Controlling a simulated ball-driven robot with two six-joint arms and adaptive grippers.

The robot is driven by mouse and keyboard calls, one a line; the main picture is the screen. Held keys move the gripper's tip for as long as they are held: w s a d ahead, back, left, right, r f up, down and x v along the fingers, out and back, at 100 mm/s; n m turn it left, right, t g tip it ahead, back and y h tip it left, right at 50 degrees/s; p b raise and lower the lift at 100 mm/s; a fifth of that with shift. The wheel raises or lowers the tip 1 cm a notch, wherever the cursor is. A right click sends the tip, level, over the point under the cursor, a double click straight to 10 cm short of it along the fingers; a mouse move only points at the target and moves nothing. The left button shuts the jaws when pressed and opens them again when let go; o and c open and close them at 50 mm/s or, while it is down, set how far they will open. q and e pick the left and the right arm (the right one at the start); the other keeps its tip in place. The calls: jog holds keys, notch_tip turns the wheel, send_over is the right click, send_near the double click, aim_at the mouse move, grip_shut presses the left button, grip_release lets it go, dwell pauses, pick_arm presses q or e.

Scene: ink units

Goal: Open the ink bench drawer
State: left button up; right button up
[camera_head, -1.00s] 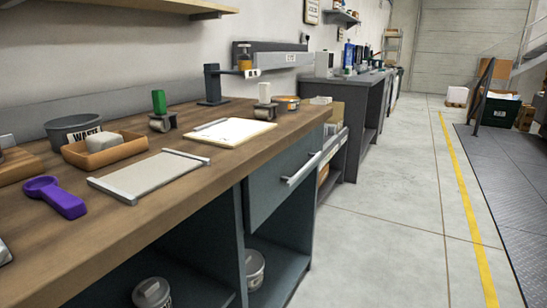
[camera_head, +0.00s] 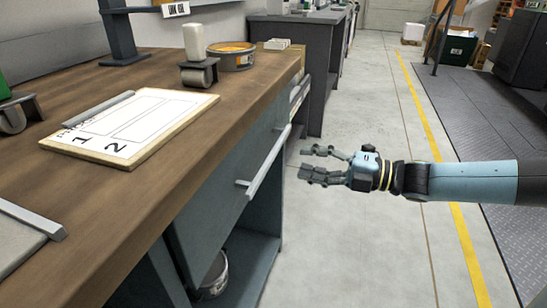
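The ink bench drawer (camera_head: 231,177) has a blue-grey front under the wooden top, with a long pale bar handle (camera_head: 267,163). The drawer front looks flush with the bench, so it appears closed. My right gripper (camera_head: 312,161) comes in from the right, to the right of the handle. Its fingers point left towards the handle, spread apart with nothing between them. A gap shows between the fingertips and the handle. My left gripper is not in view.
On the wooden bench top (camera_head: 190,130) are a clipboard (camera_head: 132,124), rollers (camera_head: 199,74) and an ink tin (camera_head: 232,55). Below the drawer is an open shelf with a tin (camera_head: 214,275). The concrete floor (camera_head: 372,250) right of the bench is clear.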

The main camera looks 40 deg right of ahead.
aim_at(275, 156)
jog(key=b+x, duration=0.2)
jog(key=x, duration=0.5)
jog(key=shift+w+a, duration=0.1)
jog(key=shift+w, duration=0.2)
jog(key=shift+w+a, duration=0.15)
jog(key=shift+w, duration=0.3)
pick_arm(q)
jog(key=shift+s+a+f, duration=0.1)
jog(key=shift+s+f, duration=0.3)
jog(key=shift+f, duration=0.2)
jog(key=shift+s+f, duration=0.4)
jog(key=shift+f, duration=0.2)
pick_arm(e)
grip_shut()
